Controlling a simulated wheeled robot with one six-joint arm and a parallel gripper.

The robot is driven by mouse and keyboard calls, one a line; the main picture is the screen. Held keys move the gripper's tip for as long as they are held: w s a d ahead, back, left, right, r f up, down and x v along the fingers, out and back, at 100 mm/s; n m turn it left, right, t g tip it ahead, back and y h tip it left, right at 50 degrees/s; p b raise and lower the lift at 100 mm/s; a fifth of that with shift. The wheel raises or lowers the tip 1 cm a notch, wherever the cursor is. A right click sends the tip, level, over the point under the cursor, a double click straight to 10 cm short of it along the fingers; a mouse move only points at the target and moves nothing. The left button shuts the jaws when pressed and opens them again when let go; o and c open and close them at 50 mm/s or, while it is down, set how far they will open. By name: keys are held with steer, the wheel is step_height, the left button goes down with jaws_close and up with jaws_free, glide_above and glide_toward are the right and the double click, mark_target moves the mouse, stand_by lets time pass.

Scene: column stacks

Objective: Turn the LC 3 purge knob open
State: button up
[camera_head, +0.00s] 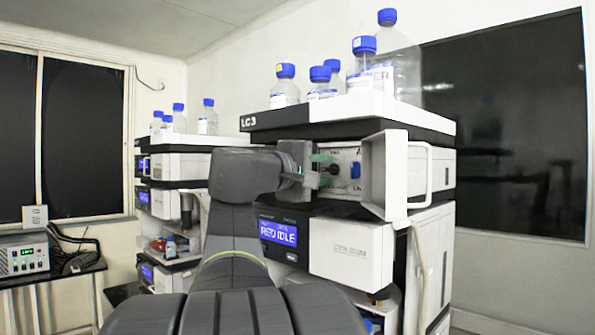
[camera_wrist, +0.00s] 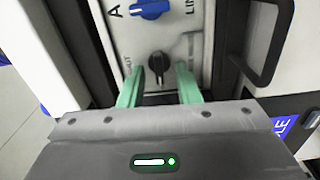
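The LC 3 stack carries its label (camera_head: 249,121) on the top edge. Its recessed panel (camera_wrist: 187,15) holds a black purge knob (camera_wrist: 158,65) and a blue knob (camera_wrist: 150,10); the blue knob also shows in the head view (camera_head: 355,170). My gripper (camera_wrist: 158,76) is open, with its green fingers pointing at the panel, one on each side of the black knob. The knob appears just ahead of or between the fingertips, with a gap on both sides. In the head view my gripper (camera_head: 325,169) reaches into the panel opening and partly hides the knob.
A white door (camera_head: 385,175) with a loop handle (camera_head: 428,175) stands open right of the panel. Blue-capped bottles (camera_head: 361,65) stand on top. Another stack (camera_head: 180,165) is at left.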

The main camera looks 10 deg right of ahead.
steer(key=b+v, duration=0.3)
steer(key=v, duration=1)
steer(key=shift+s+a, duration=0.25)
steer(key=shift+a, duration=0.05)
stand_by(0.3)
steer(key=p+x, duration=0.3)
steer(key=x, duration=1)
steer(key=shift+w+d, duration=0.25)
steer(key=shift+d, duration=0.05)
